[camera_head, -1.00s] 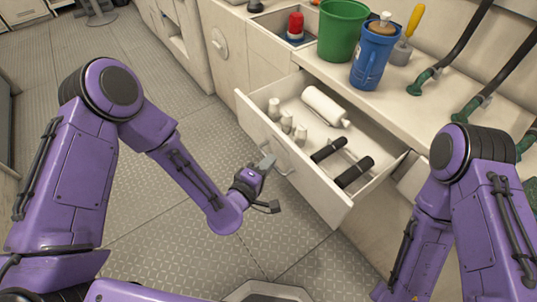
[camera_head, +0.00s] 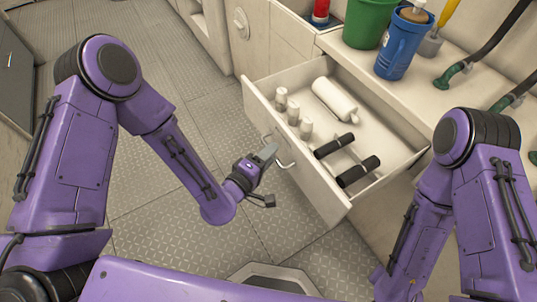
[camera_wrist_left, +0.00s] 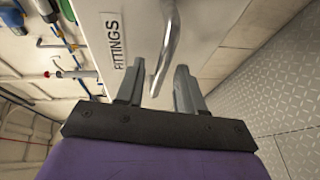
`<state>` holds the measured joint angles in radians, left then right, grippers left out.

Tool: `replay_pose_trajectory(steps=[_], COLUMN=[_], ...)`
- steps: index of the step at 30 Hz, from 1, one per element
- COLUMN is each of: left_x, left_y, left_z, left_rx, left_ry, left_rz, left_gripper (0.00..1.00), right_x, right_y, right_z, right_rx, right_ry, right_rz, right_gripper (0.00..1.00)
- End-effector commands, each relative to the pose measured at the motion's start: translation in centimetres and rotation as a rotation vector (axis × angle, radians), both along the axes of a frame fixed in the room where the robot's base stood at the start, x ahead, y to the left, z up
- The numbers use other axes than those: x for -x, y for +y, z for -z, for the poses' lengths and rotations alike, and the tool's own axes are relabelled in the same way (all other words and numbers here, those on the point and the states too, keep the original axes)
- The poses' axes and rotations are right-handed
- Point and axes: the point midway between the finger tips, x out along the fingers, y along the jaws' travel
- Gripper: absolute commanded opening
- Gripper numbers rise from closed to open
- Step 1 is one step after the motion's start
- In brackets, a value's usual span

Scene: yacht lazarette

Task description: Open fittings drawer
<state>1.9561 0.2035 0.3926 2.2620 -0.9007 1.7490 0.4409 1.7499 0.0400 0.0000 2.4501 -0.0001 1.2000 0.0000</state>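The fittings drawer (camera_head: 305,165) is a white drawer standing well out of the cabinet, with its contents showing. Its curved metal handle (camera_head: 286,160) is on the front. In the left wrist view, the "FITTINGS" label (camera_wrist_left: 116,50) is on the drawer front beside the handle (camera_wrist_left: 166,50). My left gripper (camera_head: 268,154) is at the handle, outside the drawer. In the left wrist view its two fingers (camera_wrist_left: 158,90) are apart, with the lower end of the handle between or just beyond them. Contact is unclear. My right gripper is out of view.
The drawer holds several small white bottles (camera_head: 293,114), a white cylinder (camera_head: 334,98) and two black-gripped items (camera_head: 357,171). A green bucket (camera_head: 368,22) and a blue jug (camera_head: 403,45) stand on the counter (camera_head: 450,110). The patterned floor before the drawer is clear.

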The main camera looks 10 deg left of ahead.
Motion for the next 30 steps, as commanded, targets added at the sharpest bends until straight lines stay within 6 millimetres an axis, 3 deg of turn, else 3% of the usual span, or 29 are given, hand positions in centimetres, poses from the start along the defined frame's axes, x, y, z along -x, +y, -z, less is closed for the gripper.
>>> replay_pose_trajectory(steps=[8,18,21,30], left_x=[0.4,6.9,8.3,9.3], left_y=[0.2,3.5,4.1,4.7], left_z=[0.0,-1.3,-2.3,-1.9], left_rx=[0.0,0.001,0.0,0.0], left_ry=[0.001,0.005,0.004,0.0], left_rz=[0.001,-0.001,-0.001,0.0], left_gripper=[0.37,0.37,0.37,0.37], right_x=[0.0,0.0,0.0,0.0], right_y=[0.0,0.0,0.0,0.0], right_z=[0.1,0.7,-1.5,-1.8], right_rx=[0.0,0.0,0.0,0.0], right_ry=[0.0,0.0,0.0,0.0], right_rz=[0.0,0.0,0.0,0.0], right_gripper=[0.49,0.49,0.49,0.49])
